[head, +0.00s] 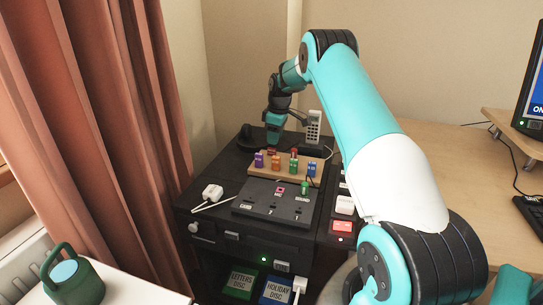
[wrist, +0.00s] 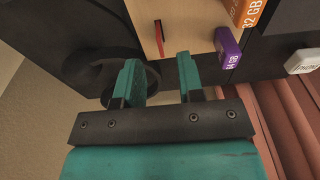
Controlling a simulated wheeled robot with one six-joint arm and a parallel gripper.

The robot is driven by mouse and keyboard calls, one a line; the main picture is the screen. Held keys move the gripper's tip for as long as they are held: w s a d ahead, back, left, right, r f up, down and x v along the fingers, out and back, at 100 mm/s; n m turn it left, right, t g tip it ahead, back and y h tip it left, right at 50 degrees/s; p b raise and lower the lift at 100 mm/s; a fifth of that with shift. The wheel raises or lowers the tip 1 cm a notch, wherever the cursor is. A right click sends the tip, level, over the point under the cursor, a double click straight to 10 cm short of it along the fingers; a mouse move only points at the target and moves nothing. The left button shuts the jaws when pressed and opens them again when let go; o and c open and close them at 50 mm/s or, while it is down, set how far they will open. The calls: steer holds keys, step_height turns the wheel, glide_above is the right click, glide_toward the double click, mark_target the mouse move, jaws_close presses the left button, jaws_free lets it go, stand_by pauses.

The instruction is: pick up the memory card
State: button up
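A thin red piece (wrist: 158,38), which looks like the memory card, stands edge-on in a slot of the pale wooden block (wrist: 178,25). In the head view a small red piece (head: 272,152) shows at the back of the wooden block (head: 258,170); I cannot read any label on it. My gripper (wrist: 160,78) is open, its two teal fingers apart with nothing between them. The red piece lies just beyond the fingertips, roughly in line with the gap. In the head view my gripper (head: 273,140) hangs low over the back left of the block.
A purple stick (wrist: 228,50) and an orange stick (wrist: 248,12) marked 32 GB are close by. Green (head: 294,166) and blue (head: 312,169) sticks also stand on the block. A dark panel (head: 277,203) lies in front, a white handset (head: 314,128) behind. The desk (head: 440,160) is largely clear.

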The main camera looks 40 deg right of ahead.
mark_target(272, 154)
steer(key=f, duration=0.5)
steer(key=shift+w+a, duration=0.25)
steer(key=shift+w, duration=0.15)
jaws_close()
